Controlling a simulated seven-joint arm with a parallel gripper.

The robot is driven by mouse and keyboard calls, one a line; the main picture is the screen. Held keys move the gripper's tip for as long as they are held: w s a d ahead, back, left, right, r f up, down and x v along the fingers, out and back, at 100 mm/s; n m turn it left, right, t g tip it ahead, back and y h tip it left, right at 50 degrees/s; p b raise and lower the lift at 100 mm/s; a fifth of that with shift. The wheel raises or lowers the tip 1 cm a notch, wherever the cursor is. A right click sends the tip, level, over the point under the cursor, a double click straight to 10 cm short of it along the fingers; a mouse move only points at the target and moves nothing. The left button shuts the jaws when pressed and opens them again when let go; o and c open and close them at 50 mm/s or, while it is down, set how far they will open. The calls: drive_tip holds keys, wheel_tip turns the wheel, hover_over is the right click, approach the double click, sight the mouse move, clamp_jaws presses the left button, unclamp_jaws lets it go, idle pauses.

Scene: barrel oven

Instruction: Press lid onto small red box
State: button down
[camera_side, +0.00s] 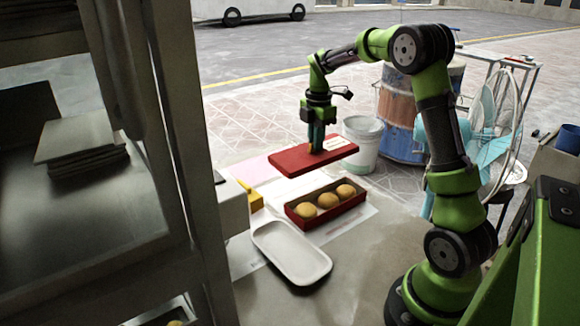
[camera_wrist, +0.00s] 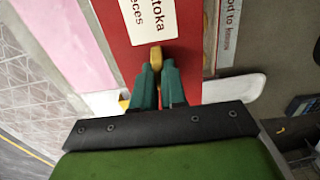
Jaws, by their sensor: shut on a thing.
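The small red box (camera_side: 298,220) stands open on the table with three round golden-brown items (camera_side: 328,200) in a row inside. The red lid (camera_side: 290,161) is in the air above and a little behind the box, apart from it and roughly level. My gripper (camera_side: 317,150) points down and is shut on the lid near its middle. In the wrist view the green fingers (camera_wrist: 159,72) close on a small yellow piece (camera_wrist: 156,57) on the red lid (camera_wrist: 115,40), beside a white label (camera_wrist: 148,22) with print. The box does not clearly show in the wrist view.
An empty white tray (camera_side: 292,253) lies in front of the box. A yellow object (camera_side: 252,198) is to the left. A white bucket (camera_side: 362,143), a blue-brown barrel (camera_side: 407,112) and a fan (camera_side: 495,105) stand behind. Bare table (camera_side: 350,265) lies at front right.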

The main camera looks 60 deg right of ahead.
drive_tip(key=shift+s+a+f, duration=0.35)
drive_tip(key=shift+s+f, duration=0.6)
drive_tip(key=shift+f, duration=0.65)
drive_tip(key=shift+s+a+f, duration=0.4)
drive_tip(key=shift+s+f, duration=0.6)
drive_tip(key=shift+f, duration=0.55)
drive_tip(key=shift+s+a+f, duration=0.35)
drive_tip(key=shift+s+f, duration=0.6)
drive_tip(key=shift+f, duration=0.65)
drive_tip(key=shift+f, duration=0.85)
drive_tip(key=c, duration=1.1)
unclamp_jaws()
drive_tip(key=shift+o, duration=0.2)
drive_tip(key=o, duration=0.5)
drive_tip(key=shift+r, duration=3.5)
